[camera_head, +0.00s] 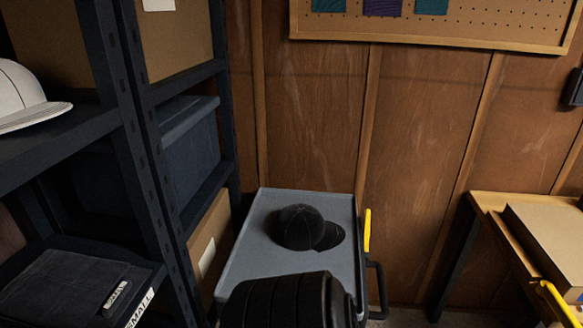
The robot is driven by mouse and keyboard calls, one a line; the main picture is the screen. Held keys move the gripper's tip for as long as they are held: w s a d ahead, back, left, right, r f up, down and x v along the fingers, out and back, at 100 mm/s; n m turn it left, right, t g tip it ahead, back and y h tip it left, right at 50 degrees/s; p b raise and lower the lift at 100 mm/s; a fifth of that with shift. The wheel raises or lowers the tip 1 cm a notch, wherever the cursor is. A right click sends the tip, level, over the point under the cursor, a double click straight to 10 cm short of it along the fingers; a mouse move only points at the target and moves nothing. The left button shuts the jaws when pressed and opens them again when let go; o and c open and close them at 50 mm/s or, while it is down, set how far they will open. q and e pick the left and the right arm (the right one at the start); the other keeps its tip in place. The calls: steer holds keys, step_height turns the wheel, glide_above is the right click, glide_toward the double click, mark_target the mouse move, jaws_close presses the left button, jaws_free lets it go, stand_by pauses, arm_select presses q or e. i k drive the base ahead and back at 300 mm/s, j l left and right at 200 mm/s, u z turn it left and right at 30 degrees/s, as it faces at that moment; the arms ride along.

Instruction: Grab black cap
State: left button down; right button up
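The black cap (300,227) rests on the grey top of a cart (258,262), near the middle of the picture. Its rounded crown is toward the left and its brim (329,236) points right. Nothing is touching it from above. Neither of my grippers can be made out in the head view. A large dark ribbed shape (290,301) at the bottom centre covers the near part of the cart top; I cannot tell what it is.
Dark metal shelving (128,130) stands close on the left, holding a white cap (27,97), a blue bin (187,150) and folded dark cloth (62,285). A bench with a cardboard box (548,243) stands right. A wooden wall with a pegboard (480,27) closes the back.

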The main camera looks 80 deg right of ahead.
mark_target(300, 227)
steer(key=z, duration=2.8)
